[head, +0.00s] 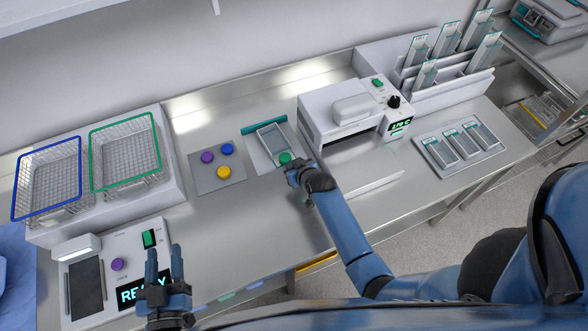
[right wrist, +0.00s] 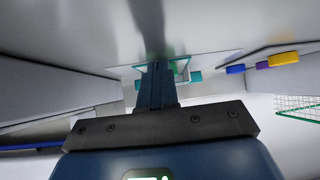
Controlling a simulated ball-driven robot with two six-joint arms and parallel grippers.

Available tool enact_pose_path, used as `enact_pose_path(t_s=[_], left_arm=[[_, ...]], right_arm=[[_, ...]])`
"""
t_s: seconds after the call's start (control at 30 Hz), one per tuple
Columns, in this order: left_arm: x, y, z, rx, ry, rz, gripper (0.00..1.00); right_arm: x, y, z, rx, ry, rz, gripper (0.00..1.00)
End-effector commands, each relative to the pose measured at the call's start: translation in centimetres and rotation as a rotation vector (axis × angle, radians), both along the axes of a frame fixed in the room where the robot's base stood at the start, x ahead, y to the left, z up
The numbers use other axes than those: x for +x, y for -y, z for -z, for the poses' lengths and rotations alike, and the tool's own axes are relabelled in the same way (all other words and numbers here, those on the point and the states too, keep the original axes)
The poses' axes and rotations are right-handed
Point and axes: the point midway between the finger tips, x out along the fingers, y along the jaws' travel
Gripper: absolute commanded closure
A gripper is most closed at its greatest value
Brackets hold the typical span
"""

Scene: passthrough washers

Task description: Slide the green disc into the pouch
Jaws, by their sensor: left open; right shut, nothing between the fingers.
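The green disc (head: 285,158) shows in the head view at the near end of the clear pouch (head: 270,136), just beyond my right gripper. I cannot tell whether it is inside the mouth or only at it. The pouch lies flat on a pale plate with a teal strip along its far edge. My right gripper (head: 296,172) is shut and empty, close to the disc; its shut fingers (right wrist: 157,85) hide much of the pouch in the right wrist view. My left gripper (head: 164,262) is open and empty above the front-left device.
A grey pad (head: 231,178) with purple, blue and yellow discs lies left of the pouch. A white sealer (head: 345,115) stands to its right. Blue-rimmed (head: 47,190) and green-rimmed (head: 125,165) baskets stand at left.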

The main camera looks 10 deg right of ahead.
Motion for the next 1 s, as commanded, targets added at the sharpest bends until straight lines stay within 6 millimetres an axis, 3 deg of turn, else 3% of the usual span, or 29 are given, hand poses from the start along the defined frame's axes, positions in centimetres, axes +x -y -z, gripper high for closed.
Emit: enact_pose_path(t_s=[1.0], left_arm=[[0.0,0.0,2.3,0.0,0.0,0.0,0.57]], right_arm=[[4.0,-1.2,0.1,0.001,0.002,0.0,1.0]])
